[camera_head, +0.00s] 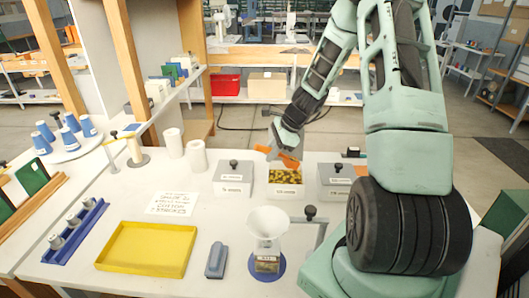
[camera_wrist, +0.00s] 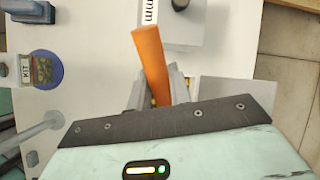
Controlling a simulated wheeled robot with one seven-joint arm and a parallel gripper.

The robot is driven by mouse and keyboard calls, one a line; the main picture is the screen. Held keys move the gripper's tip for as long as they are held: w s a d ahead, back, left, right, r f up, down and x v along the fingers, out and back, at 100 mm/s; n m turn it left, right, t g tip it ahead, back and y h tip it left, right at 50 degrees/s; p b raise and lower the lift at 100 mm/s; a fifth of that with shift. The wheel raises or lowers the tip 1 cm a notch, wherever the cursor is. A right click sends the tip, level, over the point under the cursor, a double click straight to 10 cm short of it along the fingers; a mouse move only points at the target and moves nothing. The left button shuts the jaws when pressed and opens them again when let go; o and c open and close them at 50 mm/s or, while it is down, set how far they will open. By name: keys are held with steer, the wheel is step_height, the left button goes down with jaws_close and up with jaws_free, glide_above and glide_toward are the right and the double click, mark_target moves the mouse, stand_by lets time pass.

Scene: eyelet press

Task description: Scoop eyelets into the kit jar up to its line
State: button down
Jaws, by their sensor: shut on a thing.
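My gripper (camera_head: 287,143) is shut on an orange scoop (camera_head: 277,154), whose orange handle (camera_wrist: 150,62) rises between the fingers in the wrist view. In the head view the scoop is over the back of an open white bin (camera_head: 286,190) of gold eyelets (camera_head: 286,176). I cannot tell whether it touches the eyelets or holds any. The kit jar (camera_head: 267,264) stands on a blue round base at the front, under a clear white funnel (camera_head: 267,226). The jar, labelled KIT, also shows in the wrist view (camera_wrist: 27,70). Its fill level against the line is unclear.
Grey-lidded bins stand left (camera_head: 233,173) and right (camera_head: 335,175) of the open bin. A black-knobbed post (camera_head: 310,213) stands beside the funnel. A yellow tray (camera_head: 148,247), a grey-blue tool (camera_head: 216,260) and a paper note (camera_head: 173,204) lie left. The table between bins and funnel is mostly clear.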

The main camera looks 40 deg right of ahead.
steer(key=shift+w+a+r+g+h+p, duration=0.1)
steer(key=shift+a+r+g+h+p, duration=0.35)
steer(key=shift+p, duration=0.75)
steer(key=h+p, duration=0.1)
steer(key=p, duration=0.3)
steer(key=shift+w+a+r+g+h+p, duration=0.2)
steer(key=shift+r+g+h+p, duration=0.05)
steer(key=shift+r+h+p, duration=0.15)
steer(key=shift+h+p, duration=0.35)
steer(key=shift+p, duration=0.55)
